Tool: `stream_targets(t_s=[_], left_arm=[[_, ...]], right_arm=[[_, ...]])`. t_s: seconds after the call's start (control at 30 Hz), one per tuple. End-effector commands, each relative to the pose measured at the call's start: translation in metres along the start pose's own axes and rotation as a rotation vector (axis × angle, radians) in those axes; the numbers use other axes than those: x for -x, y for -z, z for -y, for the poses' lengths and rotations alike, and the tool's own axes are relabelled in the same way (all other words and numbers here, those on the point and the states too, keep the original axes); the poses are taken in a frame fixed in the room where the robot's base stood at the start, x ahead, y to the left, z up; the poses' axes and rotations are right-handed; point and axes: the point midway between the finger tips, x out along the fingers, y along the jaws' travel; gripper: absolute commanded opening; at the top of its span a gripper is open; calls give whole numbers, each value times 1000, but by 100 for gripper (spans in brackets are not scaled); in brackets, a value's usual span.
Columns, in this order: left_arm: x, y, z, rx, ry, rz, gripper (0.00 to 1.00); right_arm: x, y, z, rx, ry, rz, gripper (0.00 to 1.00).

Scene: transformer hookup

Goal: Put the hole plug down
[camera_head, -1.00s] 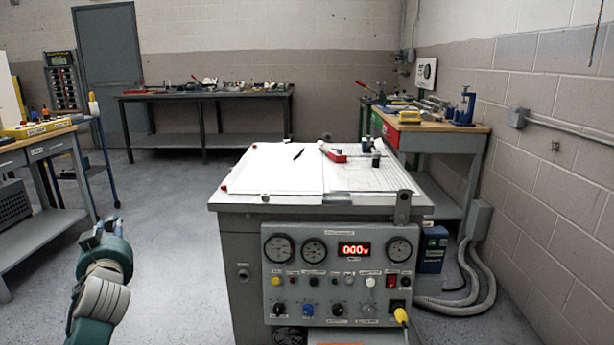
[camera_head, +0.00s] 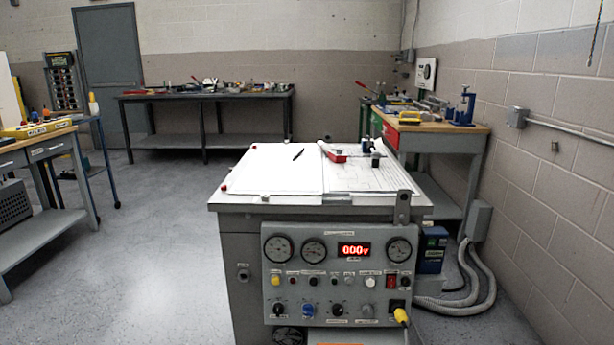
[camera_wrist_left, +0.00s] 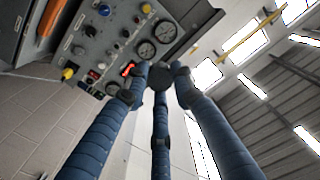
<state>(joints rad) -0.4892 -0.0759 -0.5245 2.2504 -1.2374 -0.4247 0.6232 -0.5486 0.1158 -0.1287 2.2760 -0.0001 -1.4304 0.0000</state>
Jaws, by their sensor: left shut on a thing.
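My left gripper (camera_wrist_left: 160,90) shows in the left wrist view with its blue padded fingers closed together at the tips. It is shut on a small dark round piece (camera_wrist_left: 159,76), which looks like the hole plug; the fingertips hide part of it. The head view shows neither my left gripper nor the plug. My right gripper is in neither current view.
The grey console (camera_head: 340,275) with gauges and a red 000v display stands ahead. Its top (camera_head: 212,203) holds white sheets, a red-ended tool and small dark items; the front of the sheets is clear. A workbench (camera_head: 470,128) stands behind right. Floor is open at left.

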Motion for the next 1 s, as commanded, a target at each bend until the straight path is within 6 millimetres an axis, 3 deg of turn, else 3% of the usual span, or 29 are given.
stream_targets(t_s=[0.2, 0.63, 1.0], left_arm=[[18, 15, 2, -6, 20, 3, 0], [18, 15, 3, -4, 4, 1, 0], [17, 23, -7, -16, -247, -72, 0]], right_arm=[[0, 0, 0, 0, 0, 0, 40], [0, 0, 0, 0, 0, 0, 40], [0, 0, 0, 0, 0, 1, 40]])
